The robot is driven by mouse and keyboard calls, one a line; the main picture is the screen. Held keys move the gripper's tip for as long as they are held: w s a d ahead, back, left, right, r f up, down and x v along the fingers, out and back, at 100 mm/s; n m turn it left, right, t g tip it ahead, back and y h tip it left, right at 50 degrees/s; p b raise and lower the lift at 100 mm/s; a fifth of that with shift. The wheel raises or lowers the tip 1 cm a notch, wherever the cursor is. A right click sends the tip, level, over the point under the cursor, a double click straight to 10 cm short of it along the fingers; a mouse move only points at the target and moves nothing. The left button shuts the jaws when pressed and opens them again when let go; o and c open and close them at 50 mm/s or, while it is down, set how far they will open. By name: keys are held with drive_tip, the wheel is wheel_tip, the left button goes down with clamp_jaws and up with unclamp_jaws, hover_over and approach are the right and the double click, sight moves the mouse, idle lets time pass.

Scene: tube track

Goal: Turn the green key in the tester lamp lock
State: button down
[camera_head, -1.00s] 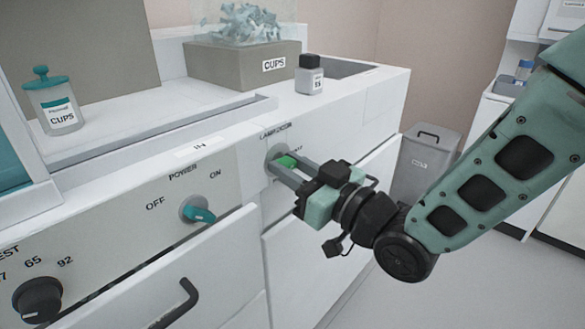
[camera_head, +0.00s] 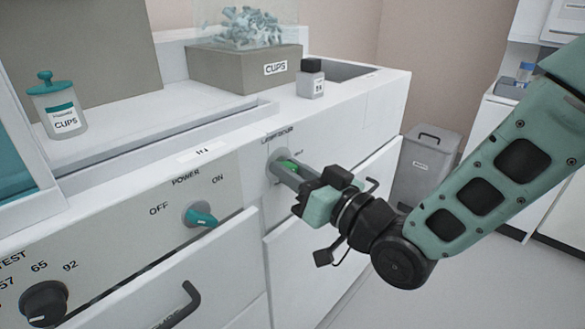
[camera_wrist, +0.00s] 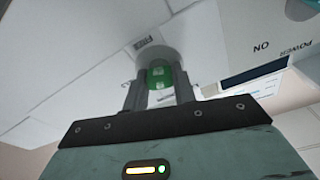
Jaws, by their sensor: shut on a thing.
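The green key (camera_head: 289,166) sits in the round grey lamp lock (camera_head: 272,160) on the white front panel, right of the power knob. My gripper (camera_head: 287,172) is at the lock, its two fingers on either side of the key and shut on it. In the wrist view the key (camera_wrist: 159,76) shows between the fingertips (camera_wrist: 158,84), in front of the lock's round collar (camera_wrist: 155,55). Lettering above the lock is partly legible. The fingers hide part of the key and lock in the head view.
The teal power knob (camera_head: 201,215) and a black dial (camera_head: 44,302) are on the panel to the left. A drawer with a black handle (camera_head: 180,305) stands out below. A grey bin (camera_head: 428,165) stands behind, right of the counter.

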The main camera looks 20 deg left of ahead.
drive_tip(key=shift+r+m+t+h+p, duration=0.1)
drive_tip(key=shift+m+t+h+p, duration=0.3)
drive_tip(key=shift+m, duration=1.4)
drive_tip(key=shift+m+p, duration=0.85)
drive_tip(key=shift+m, duration=0.85)
